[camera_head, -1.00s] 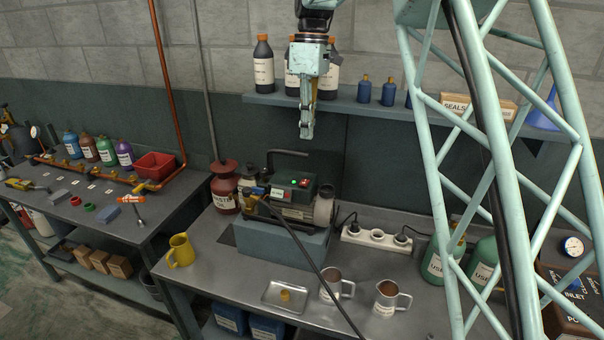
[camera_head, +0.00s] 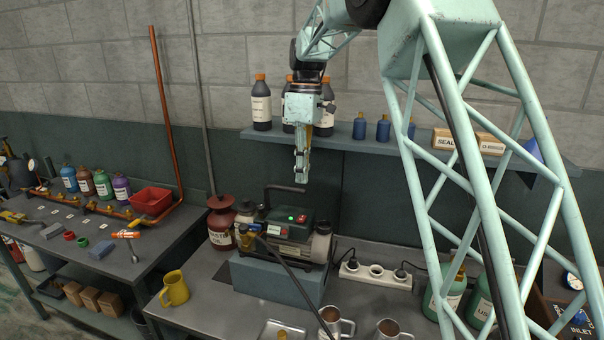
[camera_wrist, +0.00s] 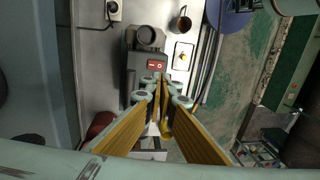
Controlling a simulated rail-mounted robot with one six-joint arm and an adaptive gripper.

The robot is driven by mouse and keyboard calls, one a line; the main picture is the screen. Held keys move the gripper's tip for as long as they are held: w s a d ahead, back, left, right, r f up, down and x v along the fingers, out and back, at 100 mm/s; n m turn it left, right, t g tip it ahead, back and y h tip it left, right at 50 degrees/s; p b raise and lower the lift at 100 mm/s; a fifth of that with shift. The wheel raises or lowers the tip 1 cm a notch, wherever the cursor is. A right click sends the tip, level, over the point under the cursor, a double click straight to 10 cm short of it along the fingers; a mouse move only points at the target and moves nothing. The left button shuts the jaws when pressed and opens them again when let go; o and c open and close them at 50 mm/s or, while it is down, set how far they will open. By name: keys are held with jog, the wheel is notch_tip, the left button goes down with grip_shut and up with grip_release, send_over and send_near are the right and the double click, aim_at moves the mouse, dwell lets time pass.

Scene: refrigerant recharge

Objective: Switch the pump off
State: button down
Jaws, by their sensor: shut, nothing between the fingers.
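The pump (camera_head: 290,242), a dark green and black unit with a top handle, sits on a grey-blue block on the steel bench. A small green light (camera_head: 301,218) glows on its top panel. In the wrist view the pump (camera_wrist: 133,62) shows a red rocker switch (camera_wrist: 155,65) with white marks; which side is pressed I cannot tell. My gripper (camera_head: 301,179) points down above the pump, shut and empty, apart from the switch. In the wrist view my gripper's yellow-padded fingers (camera_wrist: 165,82) meet just below the switch.
A shelf (camera_head: 345,142) with bottles runs behind my gripper. A black hose crosses the pump's front. A power strip (camera_head: 375,275) lies right of the pump, a yellow jug (camera_head: 174,289) to the left, and metal mugs (camera_head: 331,322) in front. A red-brown bottle (camera_head: 221,222) stands close at left.

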aim_at(300, 219)
jog(key=f, duration=0.4)
jog(key=s+f, duration=0.1)
jog(key=f, duration=0.6)
jog(key=shift+s+a+f, duration=0.25)
jog(key=shift+s+f, duration=0.05)
jog(key=shift+f, duration=0.1)
